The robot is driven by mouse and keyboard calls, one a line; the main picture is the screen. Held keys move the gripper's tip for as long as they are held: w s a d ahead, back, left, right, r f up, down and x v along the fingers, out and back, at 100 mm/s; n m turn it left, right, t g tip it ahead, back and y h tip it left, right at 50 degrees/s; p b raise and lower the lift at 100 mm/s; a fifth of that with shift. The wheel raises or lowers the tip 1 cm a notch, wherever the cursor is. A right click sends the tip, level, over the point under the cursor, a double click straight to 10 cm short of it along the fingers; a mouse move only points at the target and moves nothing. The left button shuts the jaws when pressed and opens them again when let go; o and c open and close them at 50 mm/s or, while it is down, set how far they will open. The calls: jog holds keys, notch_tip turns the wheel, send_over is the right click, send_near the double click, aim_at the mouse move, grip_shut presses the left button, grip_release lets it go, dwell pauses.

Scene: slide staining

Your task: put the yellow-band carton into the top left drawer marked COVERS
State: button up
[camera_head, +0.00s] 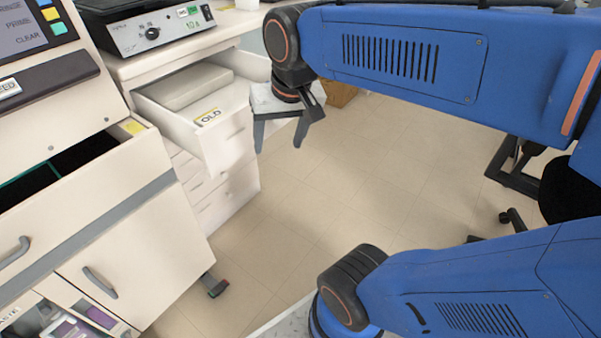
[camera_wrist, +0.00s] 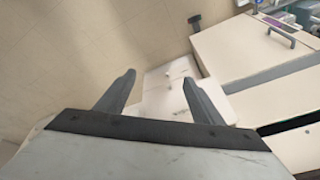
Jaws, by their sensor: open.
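My gripper (camera_head: 279,146) is open, with nothing visible between its fingers. It hangs just right of an open white drawer (camera_head: 232,143) at the top of a drawer unit. The drawer's label has a yellow edge, and I read OLD on it; a pale flat block (camera_head: 196,89) lies inside. In the wrist view my gripper (camera_wrist: 159,77) points at the white drawer fronts (camera_wrist: 168,97) below. I cannot make out the yellow-band carton or a drawer marked COVERS in either view.
A staining machine (camera_head: 130,225) stands at the left with an open compartment (camera_head: 70,165). Tiled floor (camera_head: 340,185) is clear in the middle. A dark chair base (camera_head: 512,170) stands at the right.

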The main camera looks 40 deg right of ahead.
jog(key=s+f+n+t, duration=0.1)
jog(key=s+f+n, duration=0.2)
jog(key=s+f, duration=0.2)
jog(key=shift+s+d+f, duration=0.25)
jog(key=shift+s+d, duration=0.2)
jog(key=shift+s, duration=0.45)
